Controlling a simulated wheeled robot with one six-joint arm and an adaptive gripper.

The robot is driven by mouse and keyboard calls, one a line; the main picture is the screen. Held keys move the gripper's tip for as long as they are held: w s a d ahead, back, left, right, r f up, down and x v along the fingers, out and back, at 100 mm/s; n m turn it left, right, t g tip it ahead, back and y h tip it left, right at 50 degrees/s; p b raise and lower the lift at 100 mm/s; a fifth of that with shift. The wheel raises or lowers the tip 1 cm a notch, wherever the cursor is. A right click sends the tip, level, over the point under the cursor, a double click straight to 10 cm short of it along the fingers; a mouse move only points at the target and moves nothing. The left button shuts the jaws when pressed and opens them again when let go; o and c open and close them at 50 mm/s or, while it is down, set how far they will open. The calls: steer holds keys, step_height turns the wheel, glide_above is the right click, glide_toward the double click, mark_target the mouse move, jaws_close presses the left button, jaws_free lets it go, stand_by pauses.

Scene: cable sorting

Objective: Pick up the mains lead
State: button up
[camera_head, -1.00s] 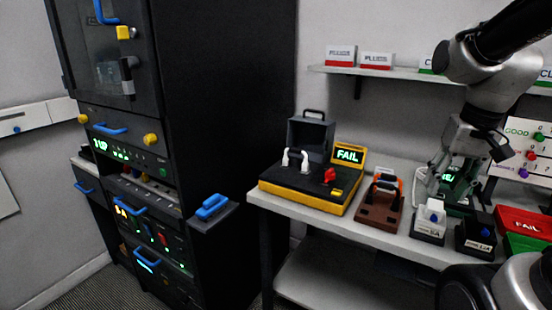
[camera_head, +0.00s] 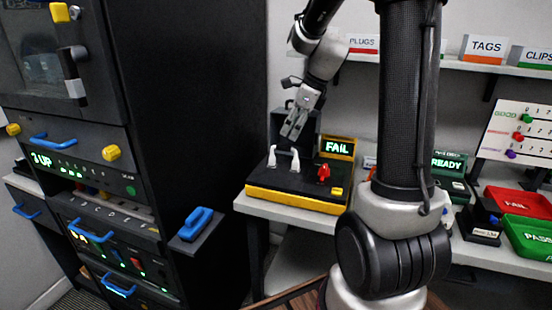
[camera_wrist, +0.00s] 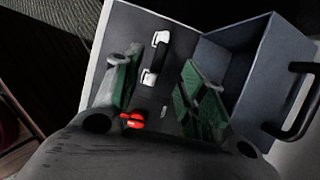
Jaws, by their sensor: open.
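A short dark piece with white ends (camera_wrist: 155,59) lies on the dark top of the tester. It may be the mains lead, but I cannot tell for sure. In the head view two white upright parts (camera_head: 295,160) stand on the tester (camera_head: 290,198), which has a yellow base and a lit FAIL display (camera_head: 338,148). My gripper (camera_head: 293,127) is above the back of the tester, pointing down. In the wrist view my gripper (camera_wrist: 160,88) is open and empty, its green-padded fingers apart, with the dark piece showing between and beyond them.
A grey open box with a black handle (camera_wrist: 299,100) rises at the tester's back, close beside my right finger. A red knob (camera_head: 324,172) stands on the tester. A dark rack with a blue handle (camera_head: 197,222) is at left. Red (camera_head: 518,202) and green trays are at right.

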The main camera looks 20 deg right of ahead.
mark_target(285, 146)
steer(key=shift+w+a+f+m, duration=0.15)
steer(key=shift+f+m, duration=0.15)
steer(key=shift+f, duration=0.25)
steer(key=x, duration=0.6)
steer(key=shift+f, duration=0.4)
steer(key=shift+c, duration=0.2)
jaws_close()
